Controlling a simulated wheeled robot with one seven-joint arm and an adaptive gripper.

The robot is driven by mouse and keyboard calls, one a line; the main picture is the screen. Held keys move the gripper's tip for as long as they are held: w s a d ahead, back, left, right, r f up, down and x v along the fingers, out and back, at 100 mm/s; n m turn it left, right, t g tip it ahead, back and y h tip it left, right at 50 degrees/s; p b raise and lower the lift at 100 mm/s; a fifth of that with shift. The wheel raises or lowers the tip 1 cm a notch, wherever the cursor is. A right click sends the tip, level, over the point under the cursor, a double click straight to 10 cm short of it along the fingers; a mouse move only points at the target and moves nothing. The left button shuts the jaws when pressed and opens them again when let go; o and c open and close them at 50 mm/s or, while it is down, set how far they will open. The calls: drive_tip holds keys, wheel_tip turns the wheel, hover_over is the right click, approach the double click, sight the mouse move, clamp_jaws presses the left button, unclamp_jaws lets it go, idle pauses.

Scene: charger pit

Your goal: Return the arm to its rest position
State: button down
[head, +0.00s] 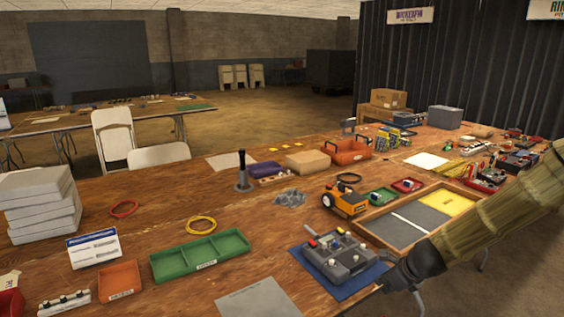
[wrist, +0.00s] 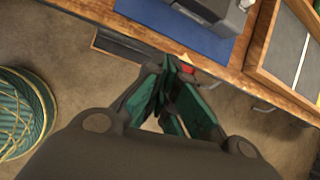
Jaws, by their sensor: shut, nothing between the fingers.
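My arm, in a khaki sleeve, reaches in from the right edge of the head view. My gripper (head: 388,284) is at its lower end, by the table's front edge, close to the grey control box (head: 340,256) on its blue mat. In the wrist view my gripper (wrist: 178,66) has its green-padded fingers shut and empty. The fingertips overlap the table edge in that view; I cannot tell whether they touch it.
The wooden table (head: 225,285) is crowded: a green tray (head: 200,256), an orange toy vehicle (head: 347,200) and a framed board (head: 400,219). A green basket-like thing (wrist: 25,110) stands low in the wrist view. Floor shows in front of the table.

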drive_tip(key=s+a+f+n+g+h, duration=0.2)
drive_tip(key=s+a+f+n+g, duration=0.15)
drive_tip(key=s+f+n, duration=1.4)
drive_tip(key=s+a+f+n, duration=0.2)
drive_tip(key=s+f+n, duration=0.1)
drive_tip(key=s, duration=0.4)
drive_tip(key=s+a+f+n+g, duration=0.1)
drive_tip(key=s+f+n, duration=0.3)
drive_tip(key=s, duration=0.4)
drive_tip(key=s+a+f+n+g, duration=0.1)
drive_tip(key=s+a+f+n, duration=0.2)
drive_tip(key=s, duration=0.4)
drive_tip(key=shift+s+a+f+n, duration=0.15)
drive_tip(key=shift+s+f+n, duration=0.1)
drive_tip(key=shift+s+n, duration=0.1)
